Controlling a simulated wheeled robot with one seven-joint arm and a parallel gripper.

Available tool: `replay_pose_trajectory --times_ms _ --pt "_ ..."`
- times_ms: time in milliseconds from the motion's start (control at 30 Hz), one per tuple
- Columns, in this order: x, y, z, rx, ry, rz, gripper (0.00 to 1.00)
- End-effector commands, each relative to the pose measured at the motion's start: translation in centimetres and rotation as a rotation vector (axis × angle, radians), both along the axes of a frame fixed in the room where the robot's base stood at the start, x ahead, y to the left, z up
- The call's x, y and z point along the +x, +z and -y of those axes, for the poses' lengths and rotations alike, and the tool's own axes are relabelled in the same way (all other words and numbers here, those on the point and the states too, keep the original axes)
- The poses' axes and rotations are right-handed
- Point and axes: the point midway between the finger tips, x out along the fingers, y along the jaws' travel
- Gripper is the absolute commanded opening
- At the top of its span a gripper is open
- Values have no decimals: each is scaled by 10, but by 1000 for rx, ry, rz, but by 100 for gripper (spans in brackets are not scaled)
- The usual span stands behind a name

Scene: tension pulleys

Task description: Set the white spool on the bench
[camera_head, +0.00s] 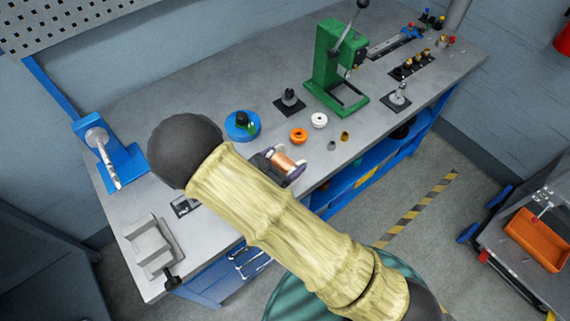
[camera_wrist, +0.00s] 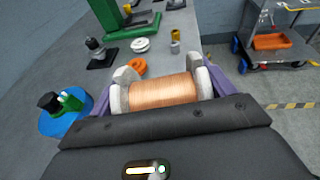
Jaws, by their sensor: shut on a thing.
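The white spool (camera_wrist: 164,92), with pale end flanges and copper wire wound on it, lies sideways between the purple fingers of my gripper (camera_wrist: 162,98). My gripper is shut on it, one finger at each flange. In the head view the spool (camera_head: 283,161) shows copper at my gripper (camera_head: 280,166), partly hidden by my arm, near the bench's front edge. The grey bench (camera_head: 232,77) runs behind and under it in the picture. I cannot tell the gap between spool and bench top.
An orange pulley (camera_head: 298,136), a white pulley (camera_head: 319,120) and small brass and grey parts stand just beyond. A blue round tray (camera_head: 242,126), a black-based post (camera_head: 290,101) and a green press (camera_head: 334,69) stand farther back. A grey vise (camera_head: 150,247) is at left.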

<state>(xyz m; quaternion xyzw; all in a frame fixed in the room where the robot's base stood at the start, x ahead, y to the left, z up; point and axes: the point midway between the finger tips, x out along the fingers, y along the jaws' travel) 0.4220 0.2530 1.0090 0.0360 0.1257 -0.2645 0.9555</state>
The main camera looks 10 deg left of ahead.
Motion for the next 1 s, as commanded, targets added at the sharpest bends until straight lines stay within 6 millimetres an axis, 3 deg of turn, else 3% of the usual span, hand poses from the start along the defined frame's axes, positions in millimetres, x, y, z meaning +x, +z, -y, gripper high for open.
replay_pose_trajectory --times_ms 200,667,700,767,1000 --pt "1 -24 1 -3 0 1 40" --pt "0 -32 0 0 0 2 40" --pt "0 -31 0 0 0 0 88" --pt "0 -31 0 0 0 0 99" --pt "0 -30 0 0 0 0 100"
